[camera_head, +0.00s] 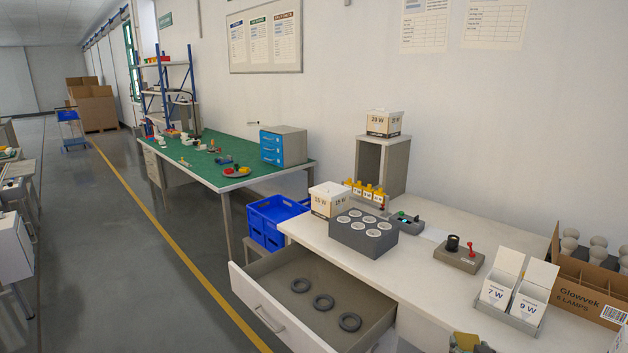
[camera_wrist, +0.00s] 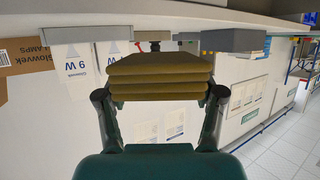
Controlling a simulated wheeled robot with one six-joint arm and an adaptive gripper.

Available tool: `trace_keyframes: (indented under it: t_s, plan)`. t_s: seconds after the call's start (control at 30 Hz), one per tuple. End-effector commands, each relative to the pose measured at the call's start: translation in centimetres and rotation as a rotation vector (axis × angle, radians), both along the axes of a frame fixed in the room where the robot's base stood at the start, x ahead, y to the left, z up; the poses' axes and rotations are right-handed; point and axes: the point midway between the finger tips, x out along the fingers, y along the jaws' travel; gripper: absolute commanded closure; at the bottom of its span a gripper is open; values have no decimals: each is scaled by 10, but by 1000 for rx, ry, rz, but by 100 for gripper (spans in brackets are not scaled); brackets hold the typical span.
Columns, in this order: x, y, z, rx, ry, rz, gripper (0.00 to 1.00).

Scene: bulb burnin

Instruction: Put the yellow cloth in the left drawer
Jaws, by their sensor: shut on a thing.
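My gripper (camera_wrist: 160,93) is shut on the yellow cloth (camera_wrist: 158,70), a folded stack of mustard-yellow layers, with one finger on each side. In the head view a small part of the yellow cloth (camera_head: 466,340) shows at the bottom edge, in front of the white bench; most of it is cut off. The left drawer (camera_head: 262,312) of the bench is pulled open, at lower centre-left.
On the white bench (camera_head: 430,288) stand a grey block with round sockets (camera_head: 363,233), a tester with a red lever (camera_head: 458,254), white 7 W and 9 W boxes (camera_head: 515,294) and a lamp carton (camera_head: 590,280). A blue crate (camera_head: 270,215) stands behind the drawer.

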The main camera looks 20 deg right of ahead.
Motion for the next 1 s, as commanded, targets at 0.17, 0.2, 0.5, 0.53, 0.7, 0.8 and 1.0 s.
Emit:
trace_keyframes:
  t_s: [0.17,0.2,0.5,0.53,0.7,0.8,1.0]
  plan:
    - [27,52,-34,3,3,91,66]
    - [33,67,-44,4,3,118,66]
    - [60,203,-127,3,6,339,66]
    - [60,217,-134,2,5,362,66]
    - [50,291,-178,1,4,486,66]
    - [40,327,-199,0,4,549,66]
    - [21,372,-225,-1,1,632,66]
